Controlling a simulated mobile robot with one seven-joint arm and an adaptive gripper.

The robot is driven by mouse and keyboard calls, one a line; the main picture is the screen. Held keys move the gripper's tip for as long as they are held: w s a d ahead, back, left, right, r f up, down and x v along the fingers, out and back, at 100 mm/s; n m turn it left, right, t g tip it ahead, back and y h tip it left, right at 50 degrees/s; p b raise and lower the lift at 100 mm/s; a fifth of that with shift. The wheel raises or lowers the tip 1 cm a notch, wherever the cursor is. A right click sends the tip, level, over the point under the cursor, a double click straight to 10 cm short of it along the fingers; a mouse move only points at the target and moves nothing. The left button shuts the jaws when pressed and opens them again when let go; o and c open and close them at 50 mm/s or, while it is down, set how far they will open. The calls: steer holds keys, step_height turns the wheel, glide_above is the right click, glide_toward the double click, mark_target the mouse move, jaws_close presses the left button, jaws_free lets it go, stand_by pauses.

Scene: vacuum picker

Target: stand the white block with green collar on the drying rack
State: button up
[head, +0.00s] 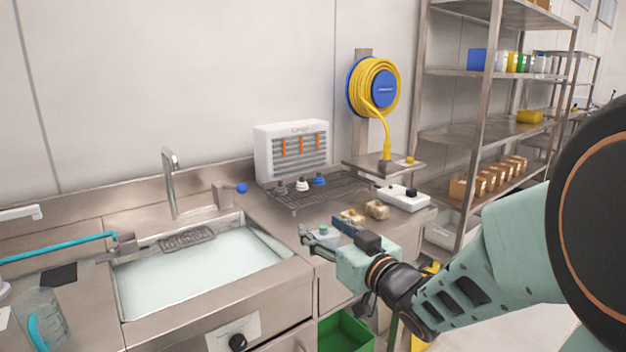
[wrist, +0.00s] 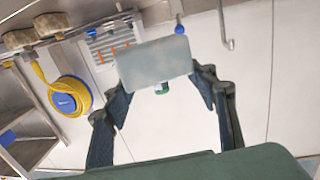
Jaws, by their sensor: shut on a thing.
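My gripper (head: 322,238) is shut on the white block with green collar. In the head view the block (head: 325,233) is a small pale shape between the fingers, partly hidden by them, with a green spot on top. In the wrist view the block (wrist: 155,63) is a wide pale slab between the fingertips, with the green collar (wrist: 162,88) at its near side. The drying rack (head: 335,193) is a dark wire grid on the counter, behind my gripper and a little left. My gripper is apart from it, in front of the counter.
Grey, white and blue pieces (head: 319,180) stand along the rack's back, before a white louvred unit (head: 291,150). A filled sink (head: 200,268) is left. The rack's front is bare.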

steer(key=w+d+f+m+t+h, duration=0.2)
steer(key=w+d+f+m+h, duration=0.3)
steer(key=d+f+h, duration=0.45)
step_height(320, 180, up, 23)
steer(key=d+y+p, duration=0.1)
steer(key=p, duration=2.3)
steer(key=shift+s+d+r+m+p, duration=0.15)
steer(key=shift+s+d+m+p, duration=0.15)
steer(key=shift+d+m, duration=0.1)
steer(key=shift+s+a, duration=0.1)
